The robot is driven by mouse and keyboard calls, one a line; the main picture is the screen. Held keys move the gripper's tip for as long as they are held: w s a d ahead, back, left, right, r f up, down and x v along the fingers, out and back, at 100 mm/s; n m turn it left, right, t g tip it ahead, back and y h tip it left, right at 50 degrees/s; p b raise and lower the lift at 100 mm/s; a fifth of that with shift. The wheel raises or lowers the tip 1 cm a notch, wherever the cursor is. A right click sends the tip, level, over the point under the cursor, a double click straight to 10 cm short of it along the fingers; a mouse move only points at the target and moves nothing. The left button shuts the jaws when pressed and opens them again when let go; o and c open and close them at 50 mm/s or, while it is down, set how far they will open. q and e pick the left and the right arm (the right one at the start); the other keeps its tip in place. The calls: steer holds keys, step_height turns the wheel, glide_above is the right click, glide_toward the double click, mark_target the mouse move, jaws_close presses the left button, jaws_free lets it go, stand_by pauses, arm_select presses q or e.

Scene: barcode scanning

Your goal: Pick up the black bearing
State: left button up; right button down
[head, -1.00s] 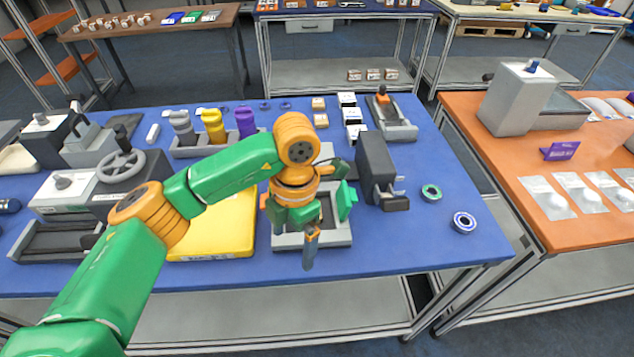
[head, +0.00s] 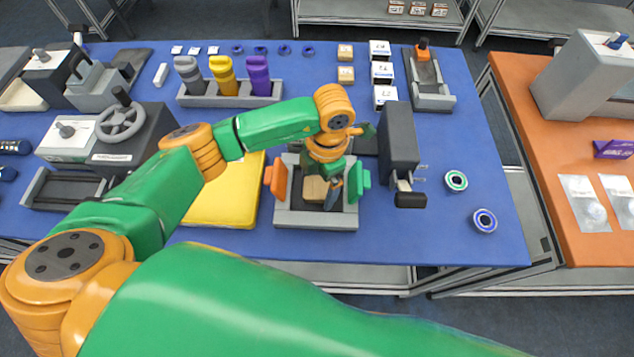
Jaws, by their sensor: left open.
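My left gripper (head: 331,188) points down over a grey fixture (head: 316,220) with an orange pad and a green pad at its sides. It is open, though its fingertips are partly hidden and hard to make out. Several small dark rings (head: 284,50) lie in a row at the back. I cannot tell which ring is the black bearing. My right gripper is not in view.
A light brown block (head: 314,188) sits in the fixture. A dark grey machine (head: 398,145) stands between the fixture and the right-hand bearings. A yellow case (head: 225,200) lies left of the fixture. The blue table (head: 440,235) is clear at front right.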

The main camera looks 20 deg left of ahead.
arm_select(q)
steer(key=shift+w+f, duration=0.15)
steer(key=shift+w, duration=0.1)
steer(key=shift+c, duration=0.5)
steer(key=shift+s, duration=0.15)
steer(key=c, duration=1.4)
jaws_close()
